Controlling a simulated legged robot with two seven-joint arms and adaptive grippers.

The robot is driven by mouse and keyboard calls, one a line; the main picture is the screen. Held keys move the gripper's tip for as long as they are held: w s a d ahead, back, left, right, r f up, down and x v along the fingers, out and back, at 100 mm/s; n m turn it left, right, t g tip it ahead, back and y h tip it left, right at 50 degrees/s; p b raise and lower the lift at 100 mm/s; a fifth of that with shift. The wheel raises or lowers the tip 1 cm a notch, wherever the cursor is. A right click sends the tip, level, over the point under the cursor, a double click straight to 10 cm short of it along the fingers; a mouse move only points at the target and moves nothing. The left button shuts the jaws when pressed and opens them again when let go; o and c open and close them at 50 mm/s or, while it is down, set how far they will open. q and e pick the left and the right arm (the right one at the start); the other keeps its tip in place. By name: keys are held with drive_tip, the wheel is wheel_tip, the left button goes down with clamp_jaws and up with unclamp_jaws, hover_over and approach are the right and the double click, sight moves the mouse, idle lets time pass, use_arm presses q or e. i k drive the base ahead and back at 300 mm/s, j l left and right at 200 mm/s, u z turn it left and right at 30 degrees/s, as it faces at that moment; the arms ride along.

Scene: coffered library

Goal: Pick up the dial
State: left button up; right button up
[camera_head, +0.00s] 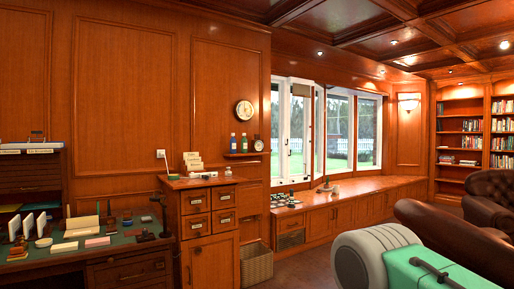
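A round white dial-like clock face (245,110) with a dark rim hangs on the wood-panelled wall, left of the window. A smaller round dial-faced object (258,144) stands at the right end of a small wall shelf (246,154). I cannot tell which of these, or which small item elsewhere, is the task's dial. Neither of my grippers is in view, and both dial-like things look untouched.
A desk (128,240) with papers, cards and stamps stands at left. A wooden cabinet (206,253) with small drawers stands beside it, a wicker basket (257,266) to its right. A long window bench (345,199) carries small items. Brown leather chairs (455,235) stand at right.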

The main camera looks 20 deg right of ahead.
sight(257, 145)
drive_tip(key=z, duration=0.1)
drive_tip(key=i+l+u, duration=0.1)
drive_tip(key=i+u, duration=0.15)
drive_tip(key=i, duration=1.05)
drive_tip(key=i+l+z, duration=0.1)
drive_tip(key=i+z, duration=0.3)
drive_tip(key=i, duration=0.2)
drive_tip(key=i+j+z, duration=0.1)
drive_tip(key=i+z, duration=0.35)
drive_tip(key=i+j+z, duration=0.4)
drive_tip(key=i, duration=0.25)
drive_tip(key=i+l+z, duration=0.15)
drive_tip(key=i, duration=0.6)
drive_tip(key=i+l+z, duration=0.15)
drive_tip(key=i+l, duration=0.15)
drive_tip(key=i, duration=0.45)
drive_tip(key=i+l+z, duration=0.2)
drive_tip(key=i, duration=0.55)
drive_tip(key=i+u, duration=0.65)
drive_tip(key=u, duration=0.15)
drive_tip(key=i+u, duration=0.4)
drive_tip(key=i+l+u, duration=0.15)
drive_tip(key=u, duration=0.25)
drive_tip(key=l, duration=0.1)
